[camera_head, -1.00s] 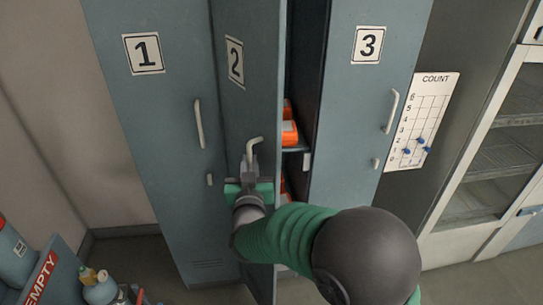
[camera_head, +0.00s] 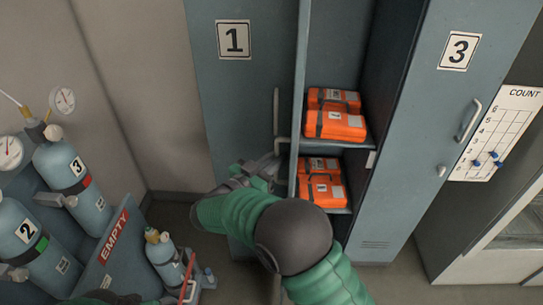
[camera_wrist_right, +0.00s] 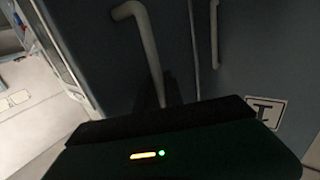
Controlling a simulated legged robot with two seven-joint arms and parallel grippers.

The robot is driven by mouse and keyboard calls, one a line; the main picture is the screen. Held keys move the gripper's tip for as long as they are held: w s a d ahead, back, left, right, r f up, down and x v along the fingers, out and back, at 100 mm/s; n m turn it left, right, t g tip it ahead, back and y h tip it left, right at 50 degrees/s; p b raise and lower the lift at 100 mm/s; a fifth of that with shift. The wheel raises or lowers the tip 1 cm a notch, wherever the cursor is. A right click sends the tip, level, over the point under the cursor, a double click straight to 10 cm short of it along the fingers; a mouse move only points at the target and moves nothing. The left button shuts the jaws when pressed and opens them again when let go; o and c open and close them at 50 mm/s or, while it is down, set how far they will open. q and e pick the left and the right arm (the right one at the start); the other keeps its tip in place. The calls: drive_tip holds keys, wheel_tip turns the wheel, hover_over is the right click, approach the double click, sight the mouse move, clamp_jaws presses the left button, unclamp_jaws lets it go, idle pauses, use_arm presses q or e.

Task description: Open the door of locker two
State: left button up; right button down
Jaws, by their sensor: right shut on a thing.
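The door of locker two (camera_head: 299,90) stands wide open and shows nearly edge-on beside locker one (camera_head: 240,95), its number hidden. Its pale bent handle (camera_head: 281,143) sticks out on the left side. My right gripper (camera_head: 264,168) is shut on this handle, partly hidden by my own arm. In the right wrist view the handle (camera_wrist_right: 145,45) rises from behind the dark gripper edge; the fingertips are hidden. Inside locker two, orange cases (camera_head: 335,124) rest on shelves. My left gripper is not seen.
Locker three (camera_head: 425,110) is closed on the right, with a count board (camera_head: 497,135) beyond it. Gas cylinders (camera_head: 68,165) and a blue bin marked EMPTY (camera_head: 115,240) stand at the left. Some floor is clear between bin and lockers.

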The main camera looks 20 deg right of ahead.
drive_tip(key=shift+s+d+r, duration=0.1)
drive_tip(key=shift+d+r, duration=0.1)
drive_tip(key=shift+d, duration=0.1)
drive_tip(key=c, duration=1.9)
unclamp_jaws()
drive_tip(key=shift+a, duration=0.2)
drive_tip(key=o, duration=0.4)
drive_tip(key=shift+w+a+f, duration=0.15)
drive_tip(key=shift+w+a, duration=0.15)
drive_tip(key=shift+w, duration=0.05)
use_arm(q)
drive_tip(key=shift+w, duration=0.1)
use_arm(e)
drive_tip(key=shift+o, duration=0.2)
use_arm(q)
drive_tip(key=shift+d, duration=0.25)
use_arm(e)
drive_tip(key=shift+s+d, duration=0.15)
drive_tip(key=shift+d, duration=0.15)
